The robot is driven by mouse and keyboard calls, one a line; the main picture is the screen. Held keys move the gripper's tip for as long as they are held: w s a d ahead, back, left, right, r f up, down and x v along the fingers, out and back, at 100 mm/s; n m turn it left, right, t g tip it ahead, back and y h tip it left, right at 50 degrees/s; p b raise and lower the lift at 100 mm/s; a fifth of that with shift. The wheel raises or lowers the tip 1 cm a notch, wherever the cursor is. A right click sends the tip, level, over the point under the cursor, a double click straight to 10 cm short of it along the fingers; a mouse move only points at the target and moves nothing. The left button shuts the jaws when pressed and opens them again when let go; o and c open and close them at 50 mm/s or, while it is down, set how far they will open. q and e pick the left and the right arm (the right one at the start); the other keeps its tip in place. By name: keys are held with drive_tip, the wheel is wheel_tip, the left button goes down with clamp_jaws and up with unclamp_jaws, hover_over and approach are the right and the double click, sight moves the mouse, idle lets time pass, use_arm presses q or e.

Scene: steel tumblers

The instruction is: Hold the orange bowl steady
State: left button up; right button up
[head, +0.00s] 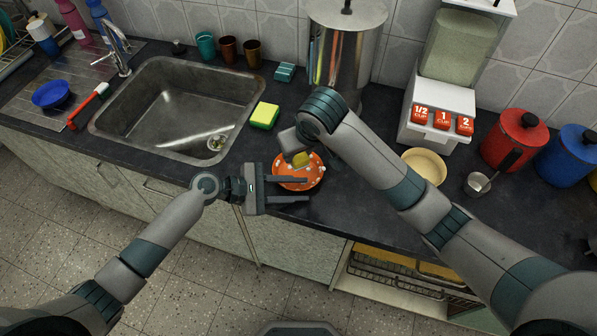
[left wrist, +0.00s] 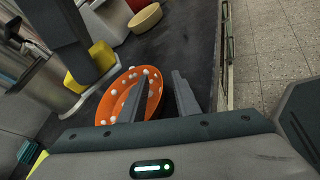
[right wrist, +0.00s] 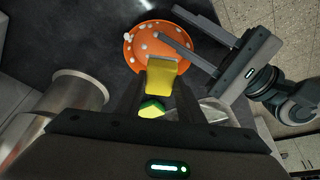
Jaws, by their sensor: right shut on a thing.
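The orange bowl (head: 312,180) with white spots sits on the dark counter near its front edge. It also shows in the left wrist view (left wrist: 112,100) and right wrist view (right wrist: 160,40). My left gripper (head: 307,189) is open at the bowl's front side. One finger reaches over the bowl and the other lies outside the rim, with a gap between them. My right gripper (right wrist: 158,92) is shut on a yellow piece (right wrist: 160,80) with a pale edge, held over the bowl. In the head view my right arm hides part of this gripper.
A green and yellow sponge (head: 264,115) lies by the sink (head: 175,105). A steel container (head: 343,45) stands behind. A cream bowl (head: 425,164), a small metal cup (head: 477,185) and red and blue canisters (head: 515,138) stand to the right. The counter's front edge is close.

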use_arm(q)
drive_tip(key=shift+s+a+r, duration=0.1)
drive_tip(key=shift+a, duration=0.25)
drive_tip(key=shift+d, duration=0.1)
idle(0.5)
drive_tip(key=shift+d+p, duration=0.3)
clamp_jaws()
drive_tip(key=shift+f, duration=0.2)
